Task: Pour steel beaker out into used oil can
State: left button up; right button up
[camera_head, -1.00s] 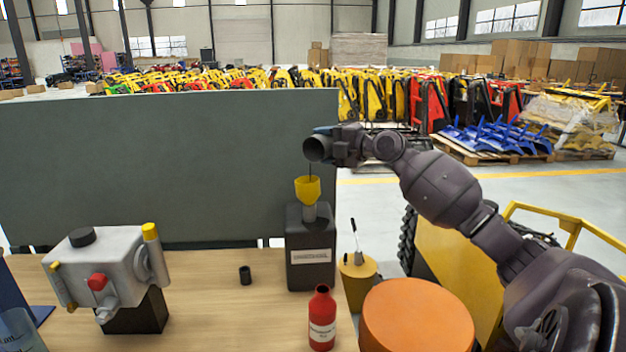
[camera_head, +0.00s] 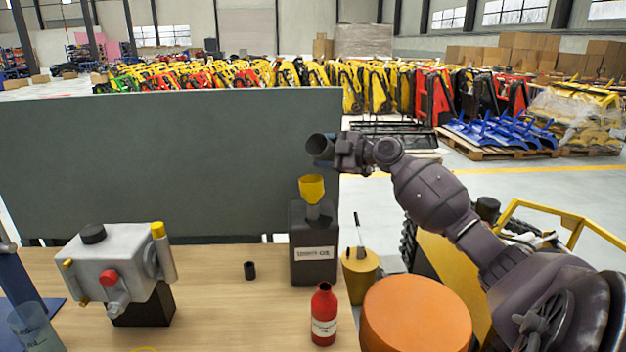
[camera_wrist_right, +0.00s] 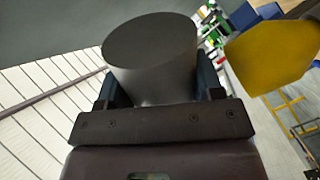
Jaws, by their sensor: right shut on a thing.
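The steel beaker (camera_head: 321,147) is a dark grey cylinder held high over the used oil can. Its open mouth faces the camera and left, so it is tilted; no stream shows below it. My right gripper (camera_head: 343,151) is shut on the beaker. In the right wrist view the beaker (camera_wrist_right: 155,75) sits between the fingers of my right gripper (camera_wrist_right: 160,92). The used oil can (camera_head: 313,262) is a black labelled canister upright on the table, with a yellow funnel (camera_head: 312,188) in its neck, just below the beaker. The liquid inside either is hidden. My left gripper is out of view.
A red bottle (camera_head: 324,318) stands in front of the can, with an orange round-topped thing (camera_head: 415,315) to its right. A grey-green panel (camera_head: 150,165) stands behind.

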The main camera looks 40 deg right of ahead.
jog(key=shift+s+r+m+p, duration=0.15)
jog(key=shift+r+m+p, duration=0.2)
jog(key=shift+r+m, duration=0.4)
jog(key=f+m, duration=0.1)
jog(key=d+f+m+b, duration=0.1)
jog(key=f+m+b, duration=0.1)
jog(key=shift+w+d+f+m+y, duration=0.35)
jog(key=shift+f+y, duration=0.05)
jog(key=f+m, duration=0.1)
jog(key=d+f+m+b, duration=0.1)
jog(key=f, duration=0.1)
jog(key=f+b, duration=0.1)
jog(key=f, duration=0.1)
jog(key=shift+w+d+m+t, duration=0.15)
jog(key=shift+d+m+t, duration=0.15)
jog(key=shift+m, duration=0.1)
jog(key=shift+d+r+m, duration=0.15)
jog(key=shift+m, duration=0.15)
jog(key=shift+d+m+y, duration=0.2)
jog(key=shift+m+y, duration=0.1)
jog(key=shift+m, duration=0.2)
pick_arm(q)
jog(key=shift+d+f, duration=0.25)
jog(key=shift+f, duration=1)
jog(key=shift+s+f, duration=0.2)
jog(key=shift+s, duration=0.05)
pick_arm(e)
jog(key=shift+d, duration=0.1)
